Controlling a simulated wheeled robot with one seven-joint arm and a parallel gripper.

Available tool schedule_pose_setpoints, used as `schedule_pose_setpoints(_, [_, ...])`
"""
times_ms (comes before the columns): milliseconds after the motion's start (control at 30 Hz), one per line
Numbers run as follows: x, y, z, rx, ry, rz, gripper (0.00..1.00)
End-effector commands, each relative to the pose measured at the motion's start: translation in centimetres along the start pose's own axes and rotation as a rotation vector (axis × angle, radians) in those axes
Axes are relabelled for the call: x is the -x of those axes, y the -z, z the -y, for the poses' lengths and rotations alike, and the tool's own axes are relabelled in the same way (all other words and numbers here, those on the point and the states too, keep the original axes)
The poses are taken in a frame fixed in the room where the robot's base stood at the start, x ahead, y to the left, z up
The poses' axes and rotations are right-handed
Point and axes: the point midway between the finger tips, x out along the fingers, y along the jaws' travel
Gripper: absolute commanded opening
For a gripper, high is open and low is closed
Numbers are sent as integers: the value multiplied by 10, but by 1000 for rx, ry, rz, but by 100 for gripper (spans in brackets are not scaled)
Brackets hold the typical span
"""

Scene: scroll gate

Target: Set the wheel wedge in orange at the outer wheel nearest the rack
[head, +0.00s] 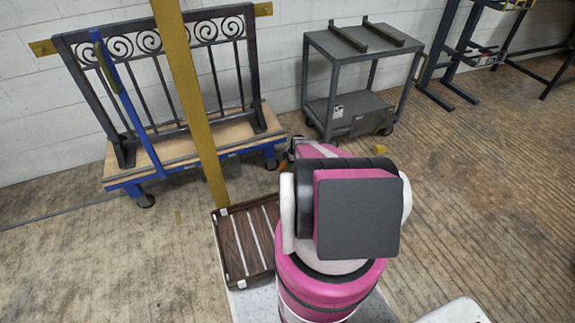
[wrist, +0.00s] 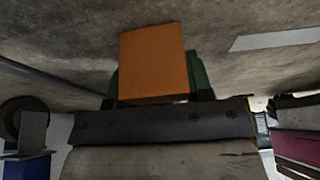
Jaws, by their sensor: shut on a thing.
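The orange wheel wedge (wrist: 153,62) is held between the green fingertips of my gripper (wrist: 155,82) in the wrist view. The cart's left front wheel (head: 145,200) stands clear on the floor. In the wrist view, which looks upside down, a dark wheel (wrist: 22,118) with a grey bracket and blue frame is at the left, apart from the wedge.
The cart carries a dark scroll gate (head: 165,65). A grey trolley (head: 352,75) with two dark bars on top stands to its right; a dark rack (head: 455,50) is farther right. A yellow post (head: 190,100) crosses the view. A brown slatted tray (head: 246,240) sits beside my arm. Floor at right is open.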

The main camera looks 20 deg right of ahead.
Motion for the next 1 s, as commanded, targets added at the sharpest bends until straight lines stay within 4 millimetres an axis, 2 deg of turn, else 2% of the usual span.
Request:
schedule_pose_setpoints(400, [-6, -3, 0, 0, 0, 0, 15])
schedule_pose_setpoints(433, [-6, -2, 0, 0, 0, 0, 56])
schedule_pose_setpoints(500, [-6, -2, 0, 0, 0, 0, 72])
schedule_pose_setpoints(833, [-4, -2, 0, 0, 0, 0, 72])
schedule_pose_setpoints(1000, [7, -1, 1, 1, 0, 0, 72])
